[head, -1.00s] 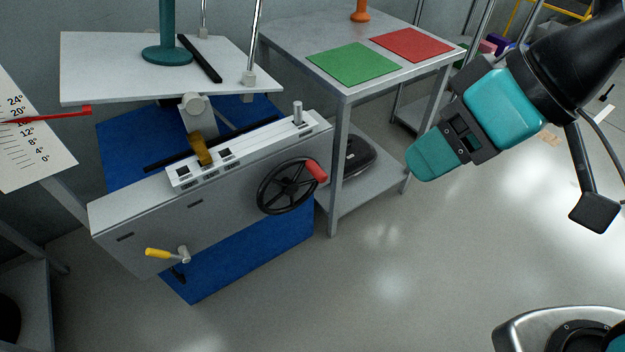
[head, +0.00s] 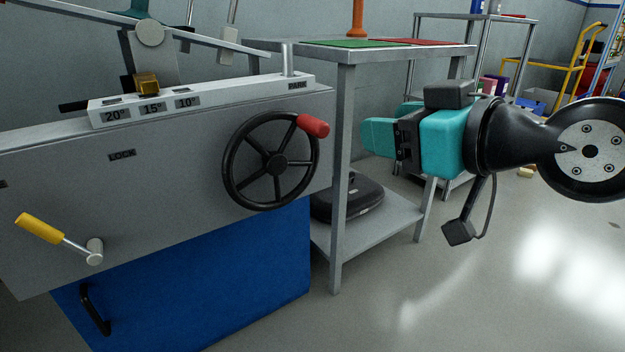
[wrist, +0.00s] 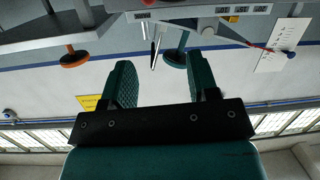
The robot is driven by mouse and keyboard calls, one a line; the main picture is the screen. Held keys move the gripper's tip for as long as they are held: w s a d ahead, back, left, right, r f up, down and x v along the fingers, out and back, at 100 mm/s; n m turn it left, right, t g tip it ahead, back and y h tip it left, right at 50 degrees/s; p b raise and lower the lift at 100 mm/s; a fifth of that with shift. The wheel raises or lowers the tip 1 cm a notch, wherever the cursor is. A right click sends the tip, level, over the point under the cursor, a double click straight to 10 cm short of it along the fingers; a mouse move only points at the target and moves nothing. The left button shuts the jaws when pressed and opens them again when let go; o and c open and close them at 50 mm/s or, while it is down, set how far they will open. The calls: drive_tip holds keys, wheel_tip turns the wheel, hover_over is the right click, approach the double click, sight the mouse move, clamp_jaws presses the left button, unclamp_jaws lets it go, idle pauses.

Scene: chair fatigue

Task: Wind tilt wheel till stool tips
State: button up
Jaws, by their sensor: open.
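The black tilt wheel (head: 277,161) with a red knob (head: 313,125) is on the right of the grey machine's front. My gripper (head: 383,128) is open and empty, to the right of the wheel and apart from it in the picture. Its two teal fingers also show spread in the wrist view (wrist: 161,78). The tilting plate (head: 210,41) slopes at the upper left, mostly out of frame. Part of a teal stool base (head: 131,15) shows at the top; a teal disc on a post, probably the stool, hangs upside down in the wrist view (wrist: 175,57).
A yellow-handled crank (head: 40,228) is at the lower left. A brass block (head: 147,84) sits by the strip marked 20°, 15°, 10° and PARK. A grey bench (head: 340,170) stands close behind the wheel, right. Floor at right front is clear.

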wheel_tip(320, 180, down, 5)
drive_tip(key=t+b, duration=0.1)
drive_tip(key=b, duration=0.3)
drive_tip(key=t+p, duration=0.1)
drive_tip(key=p, duration=0.9)
approach(312, 118)
drive_tip(key=p+x, duration=0.2)
drive_tip(key=x, duration=0.1)
drive_tip(key=p+x, duration=0.2)
drive_tip(key=p, duration=0.1)
drive_tip(key=p+x, duration=0.3)
drive_tip(key=shift+w+a+f, duration=0.1)
drive_tip(key=shift+w+f, duration=0.2)
drive_tip(key=shift+w+a+f+p, duration=0.2)
drive_tip(key=shift+w+a+p, duration=0.25)
drive_tip(key=shift+w+p, duration=0.2)
drive_tip(key=shift+f, duration=0.1)
